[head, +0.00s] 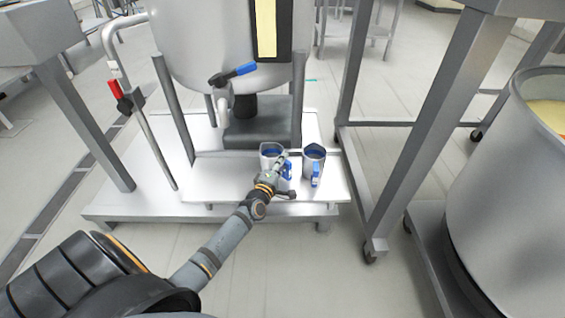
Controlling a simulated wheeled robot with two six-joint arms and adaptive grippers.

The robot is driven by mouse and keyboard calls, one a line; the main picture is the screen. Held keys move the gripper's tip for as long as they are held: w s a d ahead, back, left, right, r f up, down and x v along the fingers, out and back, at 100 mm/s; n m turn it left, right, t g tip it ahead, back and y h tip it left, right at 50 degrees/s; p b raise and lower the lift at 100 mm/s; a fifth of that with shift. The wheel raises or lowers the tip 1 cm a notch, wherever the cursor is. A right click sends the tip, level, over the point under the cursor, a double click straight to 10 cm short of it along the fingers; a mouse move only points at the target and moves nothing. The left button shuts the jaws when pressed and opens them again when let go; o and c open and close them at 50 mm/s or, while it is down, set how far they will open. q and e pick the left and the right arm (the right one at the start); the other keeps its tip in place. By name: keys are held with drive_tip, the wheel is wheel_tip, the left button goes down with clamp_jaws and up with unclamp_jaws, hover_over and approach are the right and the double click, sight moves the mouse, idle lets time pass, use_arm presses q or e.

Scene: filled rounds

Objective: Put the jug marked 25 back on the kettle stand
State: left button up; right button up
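Two metal jugs with blue insides and blue handles are on the low kettle stand (225,182): a left jug (266,149) and a right jug (314,155). Both look upright, and no number can be read on either. My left gripper (281,166) is at the blue handle of the left jug and covers part of that jug. It is too small and overlapped to tell whether its fingers are open or closed on the handle. The right jug stands apart from the gripper. My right gripper is not in view.
A large steel kettle (205,50) with a blue-handled valve (233,74) rises behind the stand. A pipe with a red handle (115,90) is at left. A wheeled steel frame (415,140) and a big filled pot (510,200) are at right. Floor in front is clear.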

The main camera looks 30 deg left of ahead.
use_arm(q)
drive_tip(key=shift+o, duration=1.4)
